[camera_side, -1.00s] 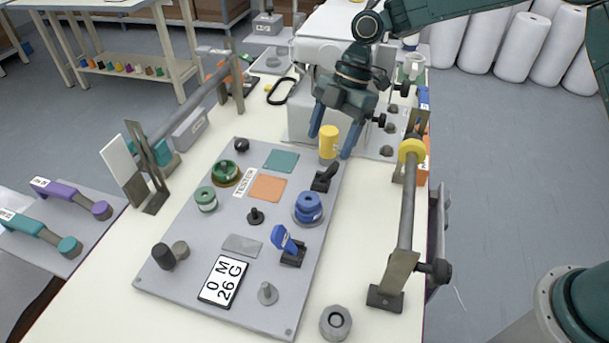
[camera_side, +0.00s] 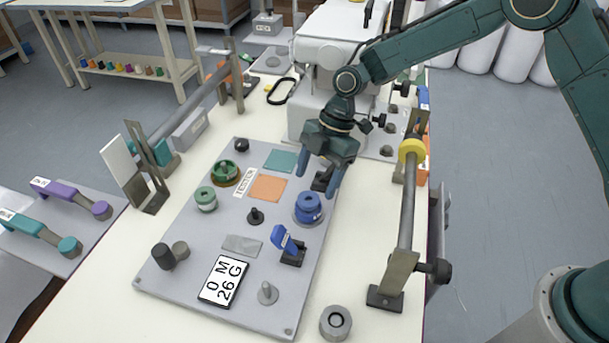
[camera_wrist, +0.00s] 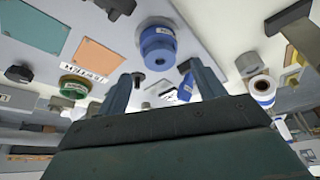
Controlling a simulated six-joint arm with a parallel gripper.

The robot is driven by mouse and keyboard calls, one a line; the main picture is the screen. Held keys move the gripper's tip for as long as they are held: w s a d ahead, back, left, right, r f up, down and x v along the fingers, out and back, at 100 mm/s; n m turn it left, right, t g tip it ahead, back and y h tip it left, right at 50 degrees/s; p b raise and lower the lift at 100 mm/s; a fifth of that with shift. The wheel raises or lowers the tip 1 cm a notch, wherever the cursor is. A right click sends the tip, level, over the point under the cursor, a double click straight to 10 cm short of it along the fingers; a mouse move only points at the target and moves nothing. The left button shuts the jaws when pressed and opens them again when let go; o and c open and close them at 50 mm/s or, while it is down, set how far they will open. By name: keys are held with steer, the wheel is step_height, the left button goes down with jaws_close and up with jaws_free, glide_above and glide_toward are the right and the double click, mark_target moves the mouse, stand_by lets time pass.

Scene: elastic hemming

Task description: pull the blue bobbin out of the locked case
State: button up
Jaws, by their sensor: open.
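The blue bobbin (camera_side: 309,203) stands upright in a round blue case (camera_side: 308,219) at the right side of the grey board (camera_side: 205,290). In the wrist view the bobbin (camera_wrist: 158,50) shows between and beyond my fingertips. My gripper (camera_side: 318,179) is open and empty, just behind and above the bobbin, apart from it; its two blue fingers also show in the wrist view (camera_wrist: 160,82). A blue lever (camera_side: 282,238) on a black mount (camera_side: 293,254) stands in front of the bobbin. I cannot tell whether the case is locked.
A dark clamp (camera_side: 321,180) is partly hidden behind my fingers. Green round parts (camera_side: 225,172) sit at the board's left. A rail with a yellow ring (camera_side: 411,150) stands to the right. The sewing machine (camera_side: 315,95) is behind.

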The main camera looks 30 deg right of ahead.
mark_target(308, 201)
steer(key=shift+x, duration=2.2)
steer(key=c, duration=1.2)
steer(key=shift+r, duration=0.1)
steer(key=shift+r, duration=0.65)
steer(key=shift+r, duration=0.4)
steer(key=shift+r, duration=0.3)
steer(key=shift+r, duration=0.7)
